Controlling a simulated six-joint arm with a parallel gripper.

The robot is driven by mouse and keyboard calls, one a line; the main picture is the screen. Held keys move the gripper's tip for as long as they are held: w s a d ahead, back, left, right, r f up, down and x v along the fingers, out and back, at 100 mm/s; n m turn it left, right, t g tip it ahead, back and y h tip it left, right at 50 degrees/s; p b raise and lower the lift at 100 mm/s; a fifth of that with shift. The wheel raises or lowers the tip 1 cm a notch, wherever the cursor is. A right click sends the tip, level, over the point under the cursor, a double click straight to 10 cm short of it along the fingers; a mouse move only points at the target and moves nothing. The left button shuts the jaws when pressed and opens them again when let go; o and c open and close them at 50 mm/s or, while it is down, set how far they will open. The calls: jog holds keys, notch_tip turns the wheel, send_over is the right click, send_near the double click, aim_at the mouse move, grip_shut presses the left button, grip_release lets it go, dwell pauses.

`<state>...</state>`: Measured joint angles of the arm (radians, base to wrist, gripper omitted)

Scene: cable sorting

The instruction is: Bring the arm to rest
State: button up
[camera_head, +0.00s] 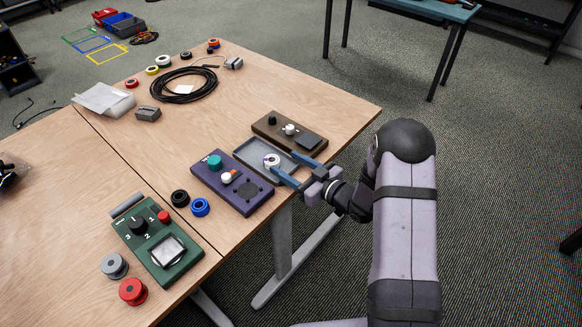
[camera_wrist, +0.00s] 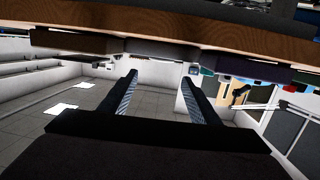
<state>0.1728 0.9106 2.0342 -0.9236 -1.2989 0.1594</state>
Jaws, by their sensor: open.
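My gripper (camera_head: 296,170) is open at the right edge of the wooden table, with my arm reaching in from the right. Nothing shows between the fingers. In the wrist view my gripper (camera_wrist: 158,82) also shows open and empty, with the table edge (camera_wrist: 130,48) across the top of the picture. Whether a finger touches the tray cannot be told.
A purple box (camera_head: 240,200) with a teal knob and a brown box (camera_head: 270,132) flank the tray. A green box (camera_head: 140,255), several tape rolls and a coiled black cable (camera_head: 165,96) lie on the table. Open floor (camera_head: 500,200) is to the right.

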jog(key=shift+s+d, duration=0.25)
jog(key=shift+r, duration=0.1)
dwell(0.3)
jog(key=shift+w+d+h, duration=0.4)
jog(key=shift+d+h, duration=0.1)
jog(key=shift+h, duration=0.1)
jog(key=s+d+m+g+h, duration=0.45)
jog(key=s+d+h, duration=0.25)
jog(key=d+h, duration=0.25)
jog(key=s+r+m+g, duration=0.3)
jog(key=s+g, duration=0.5)
jog(key=s, duration=1.7)
notch_tip(320, 180, up, 11)
jog(key=p, duration=1.3)
jog(key=shift+w+a+r+m, duration=0.15)
jog(key=shift+w+a+m, duration=0.15)
jog(key=shift+a+m, duration=0.05)
